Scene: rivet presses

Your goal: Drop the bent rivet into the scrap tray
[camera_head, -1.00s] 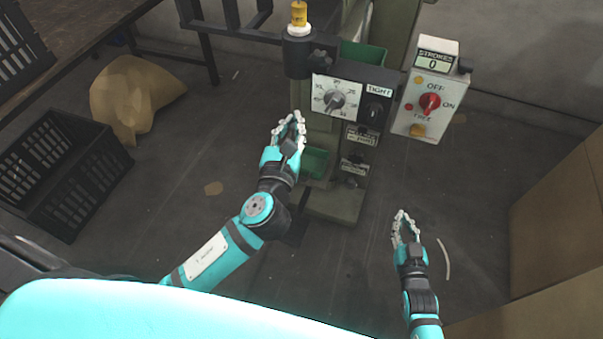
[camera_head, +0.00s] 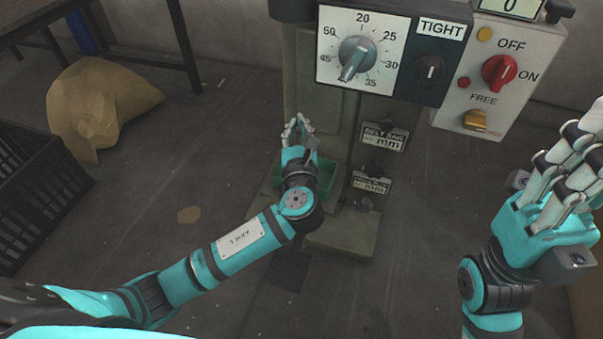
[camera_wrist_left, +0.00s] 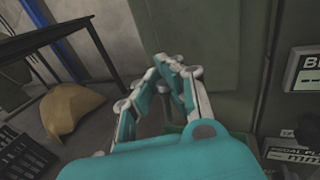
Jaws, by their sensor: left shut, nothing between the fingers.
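My left gripper (camera_head: 298,128) is shut and empty at the front of the press, above a green tray (camera_head: 325,178) low on the press. The gripper and wrist hide much of this tray, and I cannot tell whether it is the scrap tray. In the left wrist view the shut left fingers (camera_wrist_left: 178,75) are in front of the green press body, with a bit of green tray (camera_wrist_left: 247,141) behind the hand. I see no bent rivet in any view. My right gripper (camera_head: 572,150) is raised at the right; its finger gap is unclear.
The press panel has a dial (camera_head: 356,56), and a control box (camera_head: 498,70) with a red knob hangs to its right. A black crate (camera_head: 40,190) and a tan sack (camera_head: 98,103) are on the floor at left.

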